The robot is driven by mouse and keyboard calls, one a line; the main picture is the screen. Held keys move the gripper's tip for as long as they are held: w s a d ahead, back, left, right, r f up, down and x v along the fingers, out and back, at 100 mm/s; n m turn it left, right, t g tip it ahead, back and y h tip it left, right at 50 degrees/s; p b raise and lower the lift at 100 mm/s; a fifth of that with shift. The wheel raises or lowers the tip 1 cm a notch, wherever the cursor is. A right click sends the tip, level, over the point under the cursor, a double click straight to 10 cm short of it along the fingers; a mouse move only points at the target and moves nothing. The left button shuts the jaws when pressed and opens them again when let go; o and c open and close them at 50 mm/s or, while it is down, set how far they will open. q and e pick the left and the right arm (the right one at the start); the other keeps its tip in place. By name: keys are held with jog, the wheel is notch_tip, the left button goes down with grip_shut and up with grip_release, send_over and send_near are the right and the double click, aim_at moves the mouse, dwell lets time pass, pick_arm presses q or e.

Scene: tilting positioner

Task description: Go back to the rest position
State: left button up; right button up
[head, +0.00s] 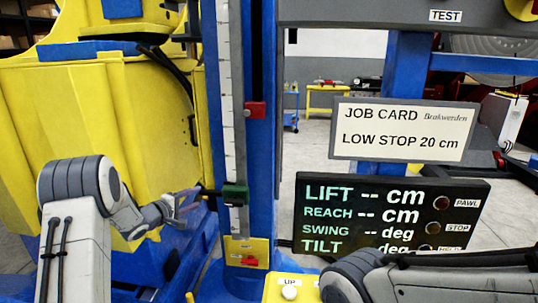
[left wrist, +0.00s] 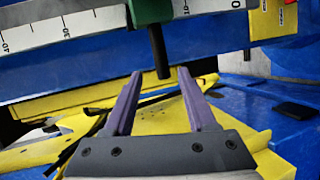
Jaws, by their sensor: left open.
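My left gripper (head: 188,201) is in front of the blue column, just left of the green stop block (head: 235,192) on the vertical scale. In the left wrist view the two purple fingers (left wrist: 160,78) are apart. The black peg (left wrist: 158,52) of the green block (left wrist: 150,10) points into the space at their tips, and nothing is gripped. Whether a finger touches the peg I cannot tell. My right arm lies across the lower right of the head view, and its gripper is not seen.
A red block (head: 256,109) sits higher on the scale column (head: 262,150). The job card (head: 401,131) reads low stop 20 cm. The display (head: 388,217) shows dashes. A yellow button box (head: 290,290) stands at the bottom centre. A large yellow machine body (head: 90,120) is behind my left arm.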

pick_arm(q)
jog(key=s+d+f+m+g+y, duration=0.2)
jog(key=s+d+m+g, duration=0.25)
jog(key=s, duration=0.75)
jog(key=s+d+f+m+g+y, duration=0.15)
jog(key=s+d+m+g, duration=0.3)
jog(key=s, duration=0.75)
jog(key=s+d+f+m+g+y, duration=0.25)
jog(key=s+d+m, duration=0.2)
jog(key=s, duration=0.65)
jog(key=s+d+r+m+g, duration=0.1)
jog(key=s+d+r+m, duration=0.2)
jog(key=s+d, duration=0.3)
jog(key=s+d+r+m+g+h, duration=0.1)
jog(key=s+d+r+m+g, duration=0.1)
jog(key=s+d, duration=0.4)
jog(key=shift+s+d+r+m, duration=0.4)
jog(key=shift+s+r+m, duration=0.3)
jog(key=shift+m, duration=0.45)
jog(key=shift+w, duration=0.15)
